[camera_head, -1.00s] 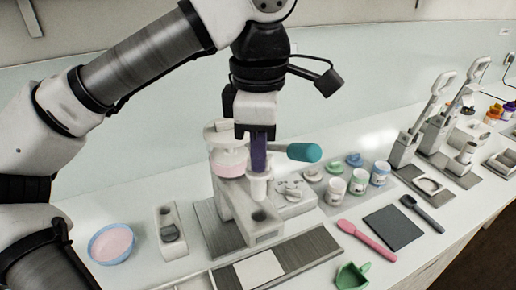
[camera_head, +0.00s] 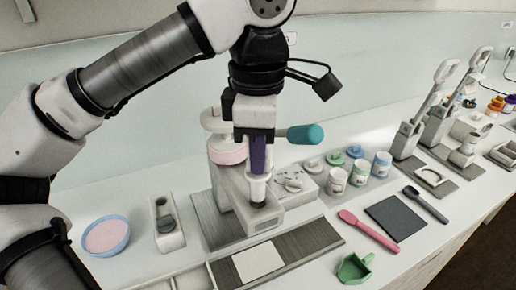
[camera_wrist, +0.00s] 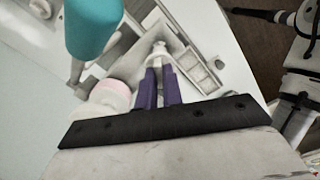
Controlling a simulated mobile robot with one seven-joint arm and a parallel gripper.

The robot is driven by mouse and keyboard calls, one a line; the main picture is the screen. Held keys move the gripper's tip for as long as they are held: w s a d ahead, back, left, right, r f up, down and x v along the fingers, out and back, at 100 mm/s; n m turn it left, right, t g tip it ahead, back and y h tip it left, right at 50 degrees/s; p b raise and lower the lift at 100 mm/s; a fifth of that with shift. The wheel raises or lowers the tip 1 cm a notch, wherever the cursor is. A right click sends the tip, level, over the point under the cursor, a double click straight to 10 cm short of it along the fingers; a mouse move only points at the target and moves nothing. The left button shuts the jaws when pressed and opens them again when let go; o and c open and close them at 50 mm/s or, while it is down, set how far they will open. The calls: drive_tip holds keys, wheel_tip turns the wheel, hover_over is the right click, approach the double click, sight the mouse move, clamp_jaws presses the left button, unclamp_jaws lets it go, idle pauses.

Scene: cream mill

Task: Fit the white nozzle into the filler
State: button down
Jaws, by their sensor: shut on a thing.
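My gripper (camera_head: 258,172) points down with its purple fingers shut on the white nozzle (camera_head: 258,188). The nozzle is upright, with its lower end in front of or at the dark socket (camera_head: 259,204) of the filler (camera_head: 231,187); I cannot tell whether it is in the socket. The filler is a pale machine with a pink-banded cylinder and a teal handle (camera_head: 305,134). In the wrist view the nozzle (camera_wrist: 159,48) shows beyond the purple fingers (camera_wrist: 159,88), over the filler's front, with the teal handle (camera_wrist: 92,25) at upper left.
A blue bowl of pink stuff (camera_head: 107,236) and a pale holder (camera_head: 168,228) stand left of the filler. Several jars (camera_head: 358,173) stand to the right.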

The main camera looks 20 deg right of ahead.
sight(258, 182)
drive_tip(key=shift+f+b, duration=2.1)
drive_tip(key=shift+f, duration=0.95)
drive_tip(key=c, duration=1.5)
unclamp_jaws()
drive_tip(key=shift+r, duration=0.1)
drive_tip(key=shift+r+p, duration=2.45)
drive_tip(key=shift+r, duration=0.5)
